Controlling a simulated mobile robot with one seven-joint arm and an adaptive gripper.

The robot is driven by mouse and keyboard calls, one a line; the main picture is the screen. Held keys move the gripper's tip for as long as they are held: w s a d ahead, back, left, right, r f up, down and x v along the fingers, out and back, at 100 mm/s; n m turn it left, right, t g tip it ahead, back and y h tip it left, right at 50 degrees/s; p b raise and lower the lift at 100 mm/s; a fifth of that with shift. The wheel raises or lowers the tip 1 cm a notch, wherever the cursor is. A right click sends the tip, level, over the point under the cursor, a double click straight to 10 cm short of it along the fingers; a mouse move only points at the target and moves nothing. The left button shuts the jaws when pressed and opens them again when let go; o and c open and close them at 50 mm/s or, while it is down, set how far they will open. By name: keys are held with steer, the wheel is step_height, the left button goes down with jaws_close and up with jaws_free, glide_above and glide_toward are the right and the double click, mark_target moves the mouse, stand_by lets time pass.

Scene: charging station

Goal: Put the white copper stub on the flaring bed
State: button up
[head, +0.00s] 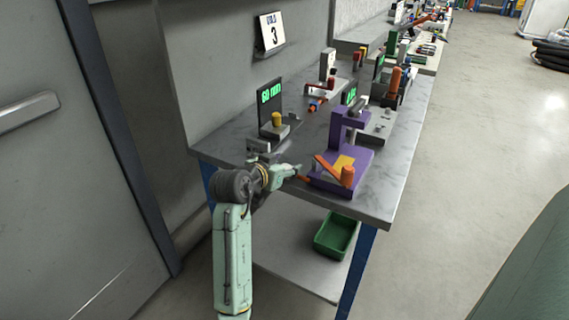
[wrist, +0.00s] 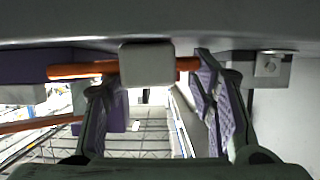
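In the head view my gripper (head: 290,171) is at the bench's front edge, left of a purple device (head: 345,168) with an orange lever and a yellow patch. In the wrist view my gripper (wrist: 158,85) has its fingers apart. A copper-orange rod (wrist: 85,69) with a pale grey-white block (wrist: 147,63) around its middle lies across, ahead of the fingertips. This may be the white copper stub; I see no clear grip on it. I cannot tell for certain which fixture is the flaring bed.
A "60 mm" display (head: 270,93) stands behind my gripper, with a yellow-topped grey block (head: 277,121). Other fixtures fill the far bench. The marble bench top (head: 385,195) is bare at its right front corner. A green bin (head: 336,236) sits on the lower shelf.

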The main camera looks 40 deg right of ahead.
steer(key=shift+o, duration=1.2)
steer(key=shift+d, duration=0.1)
steer(key=shift+o, duration=1)
steer(key=shift+r, duration=0.15)
steer(key=b+v, duration=0.2)
steer(key=v, duration=1)
